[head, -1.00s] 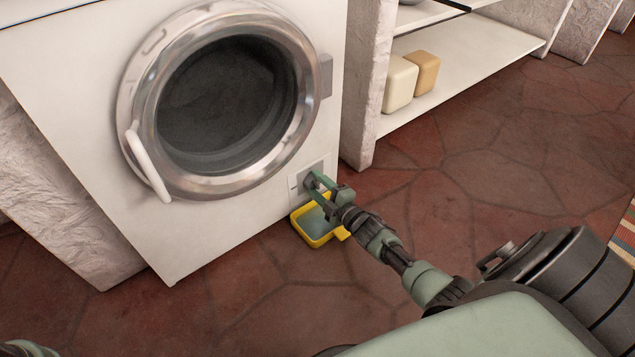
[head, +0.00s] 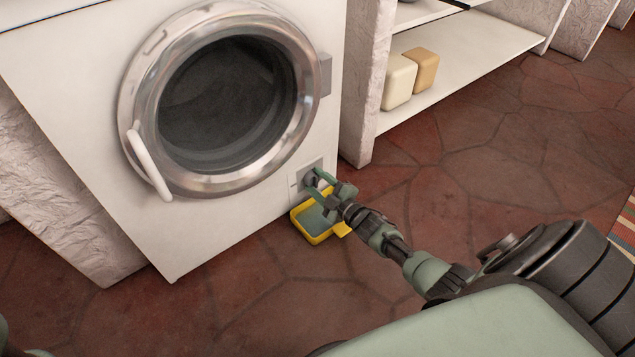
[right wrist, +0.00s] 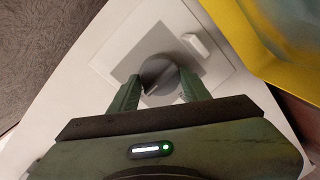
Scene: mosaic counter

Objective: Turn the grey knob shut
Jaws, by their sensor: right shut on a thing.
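The grey knob (head: 309,181) sits in a small square recess low on the front of the white washing machine (head: 235,215), below and right of its round door. In the right wrist view the round knob (right wrist: 158,84) has a raised ridge lying at a slant to the recess edges. My right gripper (head: 316,184) is at the knob, and its fingers (right wrist: 160,79) are shut on it, one on each side. A yellow tray (head: 317,240) with greyish-blue liquid lies on the floor below the knob. My left gripper does not show.
The machine's round door (head: 134,100) is closed. A rough white wall (head: 361,110) and a shelf (head: 455,70) with two blocks stand to the right. The red stone floor (head: 480,190) is clear to the right of my arm.

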